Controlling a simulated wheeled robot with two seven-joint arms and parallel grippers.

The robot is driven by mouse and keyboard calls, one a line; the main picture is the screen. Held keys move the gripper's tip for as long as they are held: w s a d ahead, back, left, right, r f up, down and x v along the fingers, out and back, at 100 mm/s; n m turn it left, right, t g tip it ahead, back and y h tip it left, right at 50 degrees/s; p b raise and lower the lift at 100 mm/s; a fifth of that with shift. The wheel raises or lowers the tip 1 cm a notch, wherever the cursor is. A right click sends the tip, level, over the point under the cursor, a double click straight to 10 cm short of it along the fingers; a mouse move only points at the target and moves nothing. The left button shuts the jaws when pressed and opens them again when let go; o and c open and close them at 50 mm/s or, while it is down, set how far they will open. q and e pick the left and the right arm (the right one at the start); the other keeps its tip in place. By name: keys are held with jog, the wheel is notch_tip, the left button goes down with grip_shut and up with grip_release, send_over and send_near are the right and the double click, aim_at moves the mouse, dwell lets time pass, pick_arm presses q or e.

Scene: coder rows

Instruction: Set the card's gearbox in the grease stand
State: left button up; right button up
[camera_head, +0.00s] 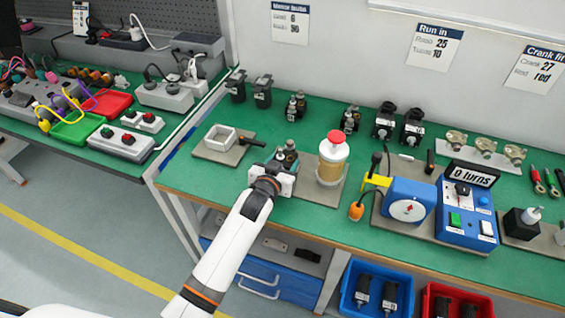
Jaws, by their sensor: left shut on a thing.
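My left gripper (272,181) reaches in from below and is shut on a dark grey gearbox (289,155). The gearbox is upright, at the left part of a grey-brown board (318,192) that carries a jar of amber grease (332,165) with a white collar and red top. This looks like the grease stand. The gripper hides the gearbox's lower part, so I cannot tell whether it rests on the board. My right gripper is not in view.
Left on the green bench is a board with a white square frame (220,139) and a black handle. Right are a blue crank unit (407,204) and a counter box (468,207) reading "0 turns". Three cards, including "Run in" (434,46), hang on the wall. Blue (350,300) and red bins stand below.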

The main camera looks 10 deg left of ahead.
pick_arm(q)
jog(key=shift+f, duration=0.2)
dwell(0.6)
jog(key=o, duration=1.2)
jog(key=shift+f, duration=0.1)
jog(key=v, duration=1.2)
